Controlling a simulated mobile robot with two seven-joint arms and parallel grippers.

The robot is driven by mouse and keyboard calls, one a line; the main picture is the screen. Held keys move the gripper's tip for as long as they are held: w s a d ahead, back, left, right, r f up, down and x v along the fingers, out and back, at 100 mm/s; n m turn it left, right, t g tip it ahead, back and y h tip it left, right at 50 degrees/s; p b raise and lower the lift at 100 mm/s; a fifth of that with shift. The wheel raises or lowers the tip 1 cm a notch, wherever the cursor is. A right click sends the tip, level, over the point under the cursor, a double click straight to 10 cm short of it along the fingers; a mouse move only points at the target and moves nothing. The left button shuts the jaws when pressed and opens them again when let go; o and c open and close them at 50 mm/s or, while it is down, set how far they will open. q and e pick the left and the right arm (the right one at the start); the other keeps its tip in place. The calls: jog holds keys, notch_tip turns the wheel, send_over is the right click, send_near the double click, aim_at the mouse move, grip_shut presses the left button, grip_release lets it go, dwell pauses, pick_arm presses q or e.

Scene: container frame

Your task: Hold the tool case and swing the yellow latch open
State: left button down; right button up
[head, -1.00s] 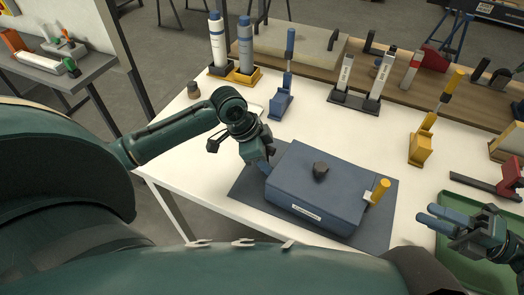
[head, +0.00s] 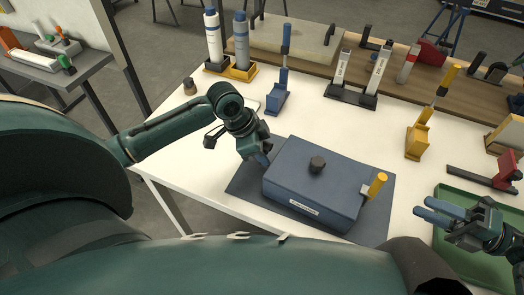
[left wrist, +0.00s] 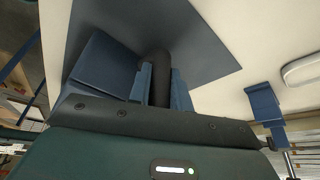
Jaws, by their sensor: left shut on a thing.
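The blue-grey tool case (head: 310,185) lies closed on a dark mat (head: 243,188), with a dark knob (head: 317,164) on its lid. The yellow latch (head: 377,186) sticks up, tilted, at the case's right end. My left gripper (head: 264,160) is at the case's left end. In the left wrist view its blue fingers (left wrist: 160,85) are shut on a dark bar-like handle (left wrist: 158,62) beside the case (left wrist: 103,66). How the handle joins the case is hidden. My right gripper (head: 424,209) is right of the latch, fingers apart and empty, touching nothing.
A green tray (head: 450,250) lies under my right gripper. A yellow-handled stand (head: 418,143) and a blue-handled stand (head: 277,100) stand behind the case. A red clamp-like tool (head: 500,177) is at the right. White table is bare between them.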

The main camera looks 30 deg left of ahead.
jog(key=shift+c, duration=0.3)
jog(key=c, duration=0.5)
jog(key=w+a+r+g, duration=0.1)
jog(key=a+r, duration=0.1)
jog(key=w+a+r+n+g, duration=0.1)
jog(key=a+r, duration=0.2)
jog(key=w+a+r+g, duration=0.1)
jog(key=a+r, duration=0.1)
jog(key=shift+w+a+r+y, duration=0.2)
jog(key=shift+w+y, duration=0.05)
jog(key=shift+y, duration=0.15)
grip_shut()
jog(key=s+a+r+n+g+h, duration=0.1)
jog(key=s+a+r+g+h, duration=0.2)
jog(key=a+h, duration=0.55)
jog(key=s+a+r+g+h, duration=0.15)
jog(key=s+a+h, duration=0.35)
jog(key=a, duration=0.6)
jog(key=w+d+m+t+h, duration=0.4)
jog(key=w+m+t+h, duration=0.1)
jog(key=h, duration=0.4)
jog(key=shift+w+m+t+h, duration=0.3)
jog(key=shift+w+t+h, duration=0.05)
jog(key=shift+w+t, duration=0.55)
